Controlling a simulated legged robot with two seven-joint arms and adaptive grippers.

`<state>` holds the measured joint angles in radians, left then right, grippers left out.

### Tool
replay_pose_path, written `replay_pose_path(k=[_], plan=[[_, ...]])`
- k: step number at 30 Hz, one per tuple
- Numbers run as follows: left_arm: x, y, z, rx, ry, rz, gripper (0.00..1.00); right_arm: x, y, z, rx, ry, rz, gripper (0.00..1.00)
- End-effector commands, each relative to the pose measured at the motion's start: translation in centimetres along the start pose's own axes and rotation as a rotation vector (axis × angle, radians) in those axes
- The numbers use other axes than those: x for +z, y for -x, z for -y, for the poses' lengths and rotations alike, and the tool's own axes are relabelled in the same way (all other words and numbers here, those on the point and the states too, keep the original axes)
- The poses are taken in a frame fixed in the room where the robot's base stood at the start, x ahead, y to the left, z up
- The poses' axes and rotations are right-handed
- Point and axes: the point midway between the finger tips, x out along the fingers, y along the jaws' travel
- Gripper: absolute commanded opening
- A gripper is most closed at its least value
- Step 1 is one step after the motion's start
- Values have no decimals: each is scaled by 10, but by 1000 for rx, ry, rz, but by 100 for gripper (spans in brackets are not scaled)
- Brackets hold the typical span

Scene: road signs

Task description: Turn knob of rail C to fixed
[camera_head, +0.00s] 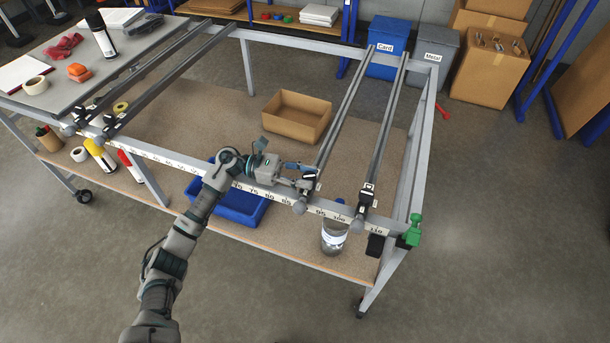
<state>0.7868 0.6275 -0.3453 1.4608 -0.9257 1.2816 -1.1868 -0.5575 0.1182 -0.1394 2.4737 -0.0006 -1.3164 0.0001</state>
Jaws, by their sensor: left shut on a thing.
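My left gripper (300,182) reaches from the lower left to the front beam of the metal frame. It is shut on the knob at the front end of the third rail from the left (344,112). The gripper hides most of that knob, so its setting cannot be read. A dark end block (311,171) with a small white label sits on this rail, but the letter is too small to read. The fourth rail (387,122) runs beside it to the right, with its own dark end block (367,193). My right gripper is not in view.
The front beam carries a number scale (255,190). Two more rails (160,80) lie at the left, beside a grey tabletop with tools. A cardboard box (297,116), a blue bin (240,207) and a jar (333,238) stand on the lower shelf. A green clamp (413,231) marks the right corner.

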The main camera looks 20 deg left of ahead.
Motion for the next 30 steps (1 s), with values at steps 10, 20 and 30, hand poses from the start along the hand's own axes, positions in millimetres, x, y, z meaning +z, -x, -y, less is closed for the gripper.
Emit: replay_pose_path(k=[10,20,30], plan=[[-1,0,0,1,0,-1,64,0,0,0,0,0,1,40],[-1,20,0,4,0,-2,64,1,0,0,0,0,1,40],[-2,94,-1,4,2,-1,64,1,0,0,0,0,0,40]])
